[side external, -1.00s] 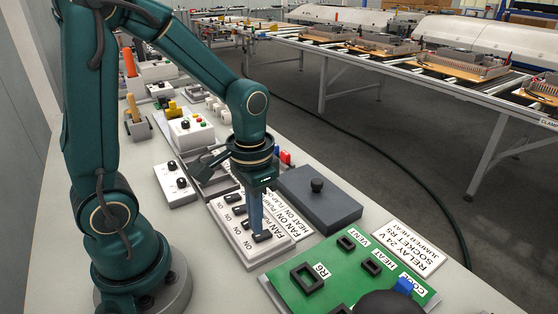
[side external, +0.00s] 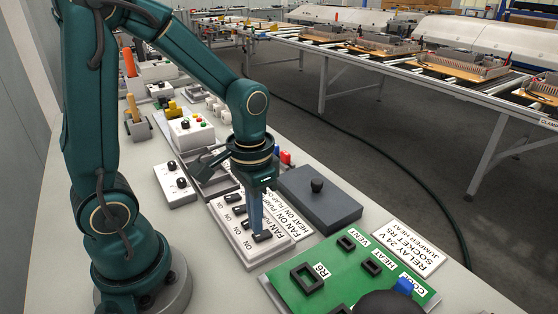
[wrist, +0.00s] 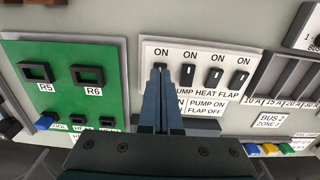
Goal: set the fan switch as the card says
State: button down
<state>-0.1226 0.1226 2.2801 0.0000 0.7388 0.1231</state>
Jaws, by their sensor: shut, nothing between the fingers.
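The white switch panel (wrist: 225,55) has a row of dark rocker switches, each with ON printed above it. PUMP, HEAT and FLAP show below three of them; the leftmost label is hidden by my gripper. The fan switch (side external: 262,237) is at the near end of the row in the side view. My gripper (wrist: 160,70) is shut and empty, its fingertips at the fan switch and covering much of it. Whether they touch it, and its setting, I cannot tell. The white card (wrist: 206,106) beside the panel reads FAN ON, PUMP ON, HEAT ON, with FLAP OFF legible in the wrist view.
A green board (side external: 340,270) with black sockets and a blue part lies close to the panel. A dark grey box (side external: 318,200) with a knob stands behind the card. A white label card (side external: 408,245) lies past the board.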

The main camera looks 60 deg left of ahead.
jog(key=shift+f, duration=0.95)
dwell(0.9)
jog(key=shift+r, duration=3.55)
notch_tip(320, 180, up, 5)
jog(key=t, duration=0.4)
send_over(257, 236)
jog(key=s+d, duration=0.2)
jog(key=s, duration=0.1)
jog(key=shift+s+d+t, duration=0.25)
jog(key=shift+s+t, duration=0.5)
jog(key=shift+t, duration=0.05)
